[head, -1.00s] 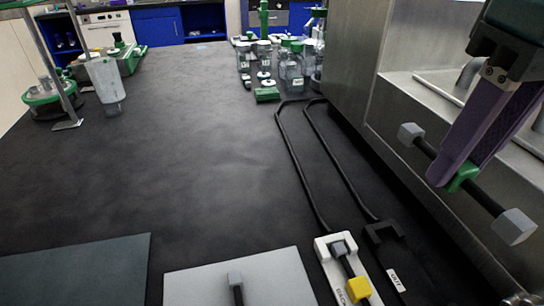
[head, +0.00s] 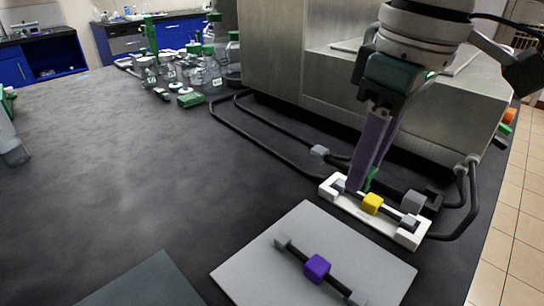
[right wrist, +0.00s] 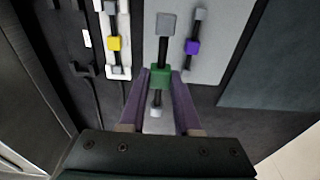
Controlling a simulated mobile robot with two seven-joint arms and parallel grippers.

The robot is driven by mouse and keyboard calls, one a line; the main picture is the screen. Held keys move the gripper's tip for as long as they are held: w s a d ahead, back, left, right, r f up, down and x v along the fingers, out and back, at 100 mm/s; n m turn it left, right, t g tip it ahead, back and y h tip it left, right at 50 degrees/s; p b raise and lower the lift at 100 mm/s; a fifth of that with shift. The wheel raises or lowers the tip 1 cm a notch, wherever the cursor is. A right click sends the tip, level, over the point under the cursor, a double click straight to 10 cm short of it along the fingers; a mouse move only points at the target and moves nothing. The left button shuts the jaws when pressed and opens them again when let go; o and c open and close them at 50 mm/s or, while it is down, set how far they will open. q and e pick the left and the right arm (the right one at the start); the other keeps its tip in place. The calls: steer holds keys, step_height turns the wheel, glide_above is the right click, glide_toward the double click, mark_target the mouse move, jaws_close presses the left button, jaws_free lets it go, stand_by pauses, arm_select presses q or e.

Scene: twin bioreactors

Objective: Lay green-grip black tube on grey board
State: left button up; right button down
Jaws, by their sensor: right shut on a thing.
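My right gripper (head: 366,184) has purple fingers shut on the green grip of the black tube. The tube has grey block ends; one end (head: 319,151) shows left of the fingers, the other right of them. In the right wrist view the green grip (right wrist: 160,78) sits between the fingertips. The tube is held up, appearing just behind the white holder in the head view. The light grey board (head: 245,268) lies flat at the front, with a purple-grip black tube (head: 317,268) on it. My left gripper is out of view.
The white holder (head: 408,238) carries a yellow-grip tube (head: 372,203) beside the board. A steel cabinet (head: 290,60) stands behind, with black hoses (head: 262,155) on the bench. A dark mat (head: 150,285) lies left of the board. Bottles (head: 210,65) stand far back.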

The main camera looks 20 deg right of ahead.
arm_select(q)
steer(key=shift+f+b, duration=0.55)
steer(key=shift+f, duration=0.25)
arm_select(e)
glide_above(341, 245)
steer(key=f, duration=0.7)
steer(key=shift+s+d, duration=0.15)
steer(key=shift+s, duration=0.05)
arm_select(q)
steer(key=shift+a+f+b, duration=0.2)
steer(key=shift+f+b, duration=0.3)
arm_select(e)
steer(key=shift+f, duration=2.25)
steer(key=shift+f, duration=0.2)
steer(key=c, duration=0.6)
jaws_free()
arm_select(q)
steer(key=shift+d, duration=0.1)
